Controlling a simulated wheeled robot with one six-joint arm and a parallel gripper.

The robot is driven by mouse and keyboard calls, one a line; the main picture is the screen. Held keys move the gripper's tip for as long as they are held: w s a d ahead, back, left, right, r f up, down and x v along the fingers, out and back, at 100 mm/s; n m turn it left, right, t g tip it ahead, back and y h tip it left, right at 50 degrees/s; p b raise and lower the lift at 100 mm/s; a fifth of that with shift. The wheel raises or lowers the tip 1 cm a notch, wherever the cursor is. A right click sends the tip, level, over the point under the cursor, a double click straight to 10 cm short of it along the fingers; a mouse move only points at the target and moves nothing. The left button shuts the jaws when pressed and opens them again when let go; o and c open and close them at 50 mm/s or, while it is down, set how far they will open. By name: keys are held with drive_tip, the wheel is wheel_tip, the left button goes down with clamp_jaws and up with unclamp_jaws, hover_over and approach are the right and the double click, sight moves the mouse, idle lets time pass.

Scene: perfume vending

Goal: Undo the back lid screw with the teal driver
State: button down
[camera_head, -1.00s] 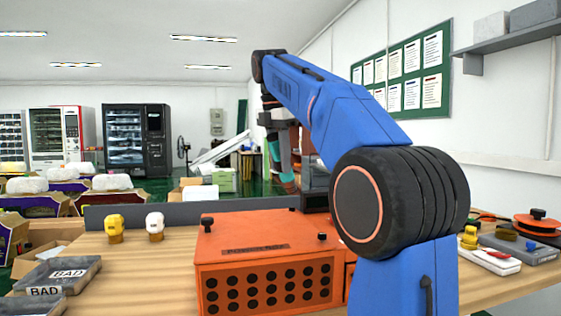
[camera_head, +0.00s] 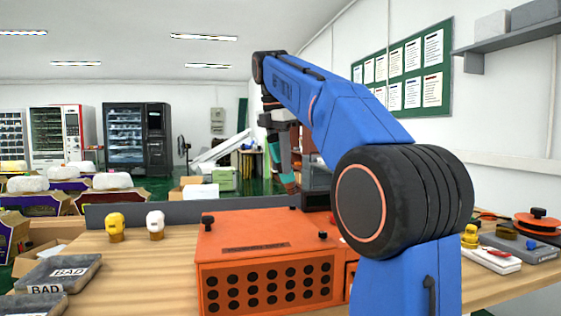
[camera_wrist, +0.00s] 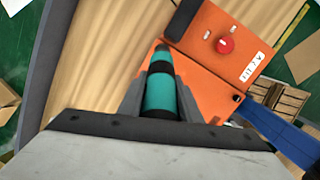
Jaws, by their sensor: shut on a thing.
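My gripper (camera_wrist: 158,98) is shut on the teal driver (camera_wrist: 160,90), which has black bands and a dark tip. In the head view my gripper (camera_head: 283,168) hangs behind and above the orange box, with the teal of the driver showing beside it. The orange box (camera_head: 255,258) stands on the bench, with a black screw knob (camera_head: 207,222) at its left and another black knob (camera_head: 322,236) at its right front. In the wrist view the driver lies over orange surfaces. I cannot tell whether its tip touches a screw, and I cannot make out the back lid screw.
Orange casing with a red button (camera_wrist: 226,45) and a white label (camera_wrist: 253,67) shows beside the driver. Yellow (camera_head: 115,228) and white (camera_head: 155,225) bottles stand left of the box. A grey rail (camera_head: 180,214) runs along the bench's back.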

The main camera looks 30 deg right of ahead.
sight(281, 173)
drive_tip(key=shift+f, duration=1.85)
idle(6.2)
